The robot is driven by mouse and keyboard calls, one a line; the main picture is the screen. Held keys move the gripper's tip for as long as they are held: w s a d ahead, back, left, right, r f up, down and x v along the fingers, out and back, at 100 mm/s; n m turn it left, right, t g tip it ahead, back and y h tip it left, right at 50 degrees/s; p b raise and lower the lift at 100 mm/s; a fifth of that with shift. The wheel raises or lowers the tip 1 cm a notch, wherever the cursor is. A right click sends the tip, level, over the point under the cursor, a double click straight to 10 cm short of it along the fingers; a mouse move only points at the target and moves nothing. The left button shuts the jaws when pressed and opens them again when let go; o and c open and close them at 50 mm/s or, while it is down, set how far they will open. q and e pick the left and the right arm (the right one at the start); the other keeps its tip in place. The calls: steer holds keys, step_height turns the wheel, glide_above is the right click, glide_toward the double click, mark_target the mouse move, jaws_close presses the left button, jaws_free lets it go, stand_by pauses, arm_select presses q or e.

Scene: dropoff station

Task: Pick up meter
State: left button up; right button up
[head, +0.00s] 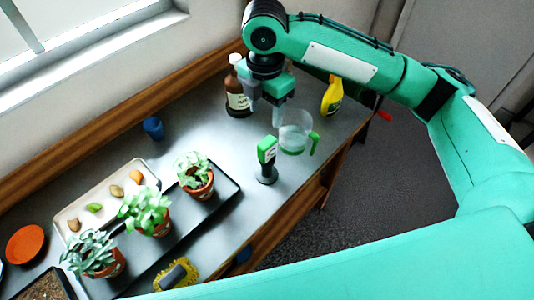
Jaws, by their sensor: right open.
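The meter (267,151) is a small green-headed device with a pale display face and a dark lower part. It stands upright on the grey table, left of a clear measuring jug. My right gripper (266,112) points down above and behind the meter, beside the brown bottle. Its fingers are apart, with nothing seen between them. A gap shows between the fingertips and the meter. My left gripper is not in view.
A clear jug (293,140) with a green handle stands close right of the meter. A brown bottle (237,98) and a yellow spray bottle (332,95) stand behind. Potted plants (194,172) on a dark tray, a pale tray (75,210) and a blue cup (153,128) are left.

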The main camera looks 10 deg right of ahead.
mark_target(267, 142)
step_height(267, 142, down, 8)
steer(key=shift+r+p, duration=0.1)
steer(key=shift+p, duration=0.4)
steer(key=f, duration=0.2)
steer(key=f+p, duration=0.1)
steer(key=f, duration=0.1)
steer(key=shift+s+d, duration=0.15)
steer(key=shift+s, duration=0.25)
steer(key=shift+f+p, duration=0.3)
steer(key=shift+f, duration=0.35)
steer(key=c, duration=1.1)
steer(key=shift+r, duration=0.1)
